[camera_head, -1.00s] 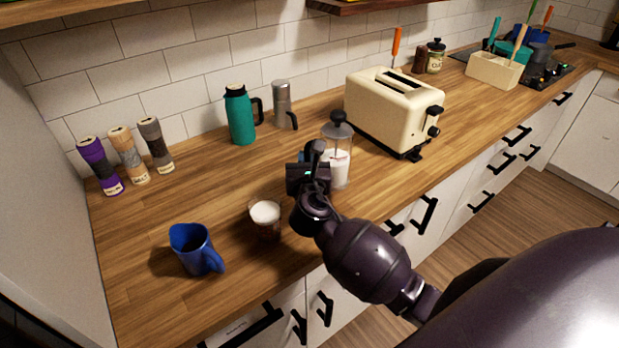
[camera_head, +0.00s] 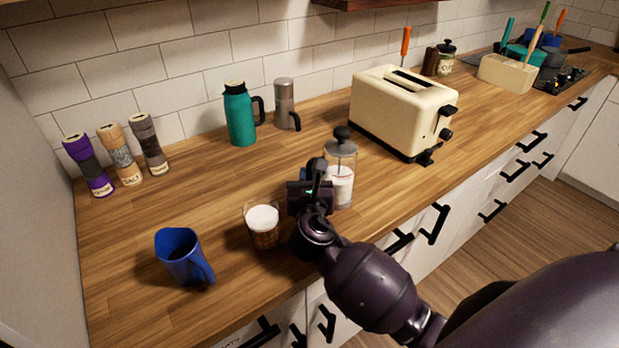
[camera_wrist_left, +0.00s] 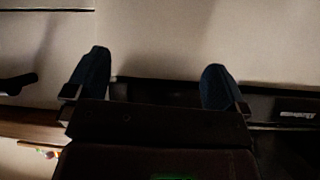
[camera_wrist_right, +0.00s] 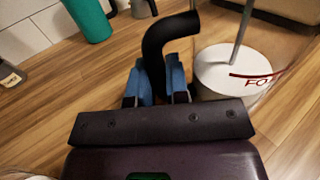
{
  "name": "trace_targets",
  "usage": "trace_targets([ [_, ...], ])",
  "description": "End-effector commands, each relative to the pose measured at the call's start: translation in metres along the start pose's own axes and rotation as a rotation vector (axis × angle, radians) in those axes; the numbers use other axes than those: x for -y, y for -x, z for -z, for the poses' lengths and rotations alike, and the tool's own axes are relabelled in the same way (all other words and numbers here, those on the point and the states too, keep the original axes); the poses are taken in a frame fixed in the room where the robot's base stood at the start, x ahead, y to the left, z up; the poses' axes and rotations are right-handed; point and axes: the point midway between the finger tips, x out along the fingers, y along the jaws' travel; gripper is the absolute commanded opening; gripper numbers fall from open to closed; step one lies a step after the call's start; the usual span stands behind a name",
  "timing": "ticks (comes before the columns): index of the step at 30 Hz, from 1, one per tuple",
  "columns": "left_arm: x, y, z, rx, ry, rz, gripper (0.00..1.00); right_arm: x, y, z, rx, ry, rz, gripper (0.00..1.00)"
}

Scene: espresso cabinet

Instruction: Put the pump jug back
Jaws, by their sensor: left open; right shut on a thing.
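The pump jug (camera_head: 341,184) is a clear glass jar with a black knob on its plunger and white contents, upright in the head view. My right gripper (camera_head: 316,180) is at its left side, shut on its black handle. In the right wrist view the blue fingertips (camera_wrist_right: 158,82) pinch the curved black handle (camera_wrist_right: 156,50), with the jug (camera_wrist_right: 232,72) just to the right. I cannot tell whether its base touches the counter. My left gripper (camera_wrist_left: 153,82) is open and empty in the left wrist view, before a plain pale surface; the head view does not show it.
A glass of frothy drink (camera_head: 263,225) stands left of my right gripper, with a blue mug (camera_head: 184,257) farther left. A cream toaster (camera_head: 402,110) is behind right. A teal flask (camera_head: 240,115) and grey pot (camera_head: 285,104) stand at the back. Counter between flask and glass is clear.

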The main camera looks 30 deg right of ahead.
Motion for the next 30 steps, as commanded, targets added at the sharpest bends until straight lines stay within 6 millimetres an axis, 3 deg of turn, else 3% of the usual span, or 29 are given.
trace_targets([
  [7,0.001,0.000,0.001,-0.002,-0.001,0.001,1.00,0.000,0.000,0.002,0.002,0.000,0.000,0.00],
  [8,0.001,0.000,0.001,-0.003,-0.001,0.001,1.00,0.000,0.000,0.002,0.000,-0.001,0.000,0.20],
  [12,0.001,0.001,0.002,-0.003,-0.002,0.001,1.00,0.000,0.000,0.002,0.000,-0.001,0.000,0.41],
  [22,0.001,0.001,0.002,-0.004,-0.002,0.001,1.00,0.000,0.000,-0.002,0.001,-0.001,0.000,0.41],
  [30,0.002,0.002,0.004,-0.005,-0.003,0.001,1.00,0.000,0.040,0.000,-0.003,-0.003,0.000,0.41],
])
